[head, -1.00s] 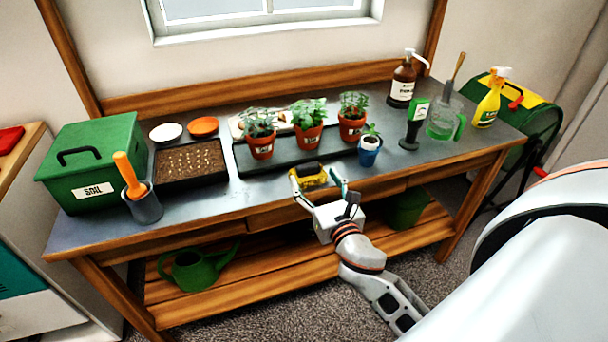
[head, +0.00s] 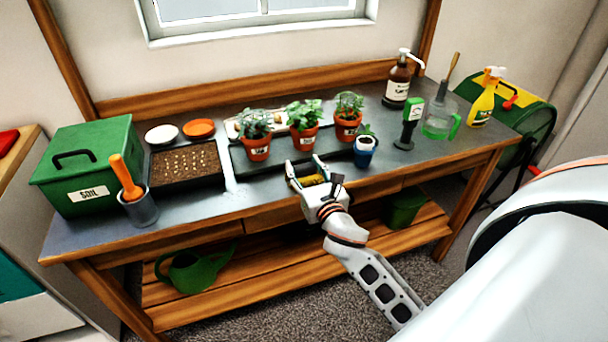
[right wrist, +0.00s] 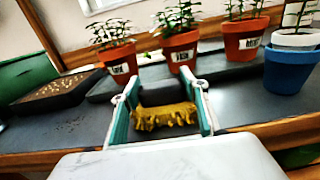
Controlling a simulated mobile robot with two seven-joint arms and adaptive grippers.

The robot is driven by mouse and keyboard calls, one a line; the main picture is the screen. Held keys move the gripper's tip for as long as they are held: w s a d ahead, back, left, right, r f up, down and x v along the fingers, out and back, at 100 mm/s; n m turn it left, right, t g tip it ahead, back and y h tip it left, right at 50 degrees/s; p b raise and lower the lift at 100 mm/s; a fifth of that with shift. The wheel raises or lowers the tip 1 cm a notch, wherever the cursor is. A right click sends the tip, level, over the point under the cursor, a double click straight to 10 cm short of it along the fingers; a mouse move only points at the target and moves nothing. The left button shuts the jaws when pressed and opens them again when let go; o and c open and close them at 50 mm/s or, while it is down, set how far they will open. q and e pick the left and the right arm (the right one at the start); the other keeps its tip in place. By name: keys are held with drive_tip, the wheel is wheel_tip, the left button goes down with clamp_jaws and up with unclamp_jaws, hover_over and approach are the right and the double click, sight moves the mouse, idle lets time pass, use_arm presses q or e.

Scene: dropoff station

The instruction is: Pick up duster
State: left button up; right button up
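The duster is a yellow, shaggy-edged block with a dark top. It lies on the front part of the grey bench top, in front of the potted plants. In the head view the duster (head: 311,180) shows between the fingers of my right gripper (head: 304,166). In the right wrist view the duster (right wrist: 166,116) sits between the two teal finger pads of the right gripper (right wrist: 161,92), one on each side. The fingers are spread around it, with a narrow gap visible at the sides. My left gripper is not in view.
Three terracotta pots (head: 256,154) stand on a dark tray behind the duster. A blue pot (head: 365,146) is close on the right. A seed tray (head: 186,181) and a grey cup with an orange-handled tool (head: 142,210) are to the left. The bench's wooden front edge (head: 270,217) is just below.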

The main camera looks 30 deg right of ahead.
sight(304, 166)
drive_tip(key=shift+r, duration=0.1)
drive_tip(key=shift+c, duration=0.4)
drive_tip(key=shift+r, duration=0.5)
wheel_tip(304, 166, up, 19)
drive_tip(key=p, duration=0.6)
drive_tip(key=shift+p, duration=0.4)
drive_tip(key=shift+o, duration=1)
